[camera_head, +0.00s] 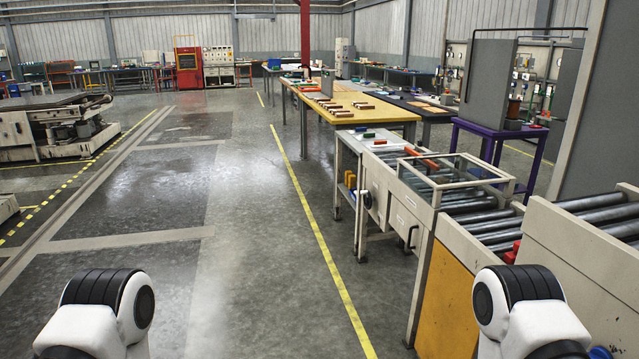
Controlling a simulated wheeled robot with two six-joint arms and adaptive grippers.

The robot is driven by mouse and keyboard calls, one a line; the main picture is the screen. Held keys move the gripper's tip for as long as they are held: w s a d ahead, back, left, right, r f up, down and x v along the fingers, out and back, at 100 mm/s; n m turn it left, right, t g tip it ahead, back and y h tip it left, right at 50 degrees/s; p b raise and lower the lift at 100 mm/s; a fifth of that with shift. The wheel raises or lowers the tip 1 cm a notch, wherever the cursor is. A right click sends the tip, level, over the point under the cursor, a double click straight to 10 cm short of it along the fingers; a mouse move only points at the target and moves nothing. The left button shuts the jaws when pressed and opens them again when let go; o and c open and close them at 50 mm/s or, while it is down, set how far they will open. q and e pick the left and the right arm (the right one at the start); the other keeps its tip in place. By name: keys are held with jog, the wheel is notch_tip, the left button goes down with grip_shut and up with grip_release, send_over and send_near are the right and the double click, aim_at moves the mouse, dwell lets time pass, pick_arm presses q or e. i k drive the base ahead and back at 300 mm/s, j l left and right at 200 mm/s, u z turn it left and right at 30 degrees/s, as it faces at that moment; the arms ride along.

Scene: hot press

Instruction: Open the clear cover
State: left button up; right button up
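A clear cover (456,169) with a pale frame sits over the roller conveyor at the right, roughly level with the conveyor's top. I cannot tell for sure whether it is fully down. A dark handle (411,237) is on the side panel below it. Neither gripper is in view. Only white and black parts of my two arms show at the bottom left and bottom right, both apart from the cover.
A roller conveyor (600,212) with pale side panels runs along the right. A yellow-topped table (350,107) with several brown blocks stands beyond. A purple stand (500,137) is behind the cover. The floor left of the yellow line (318,230) is open.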

aim_at(501, 178)
jog(key=i+j+u, duration=0.1)
jog(key=i, duration=0.7)
jog(key=i+j+u, duration=0.15)
jog(key=i, duration=0.7)
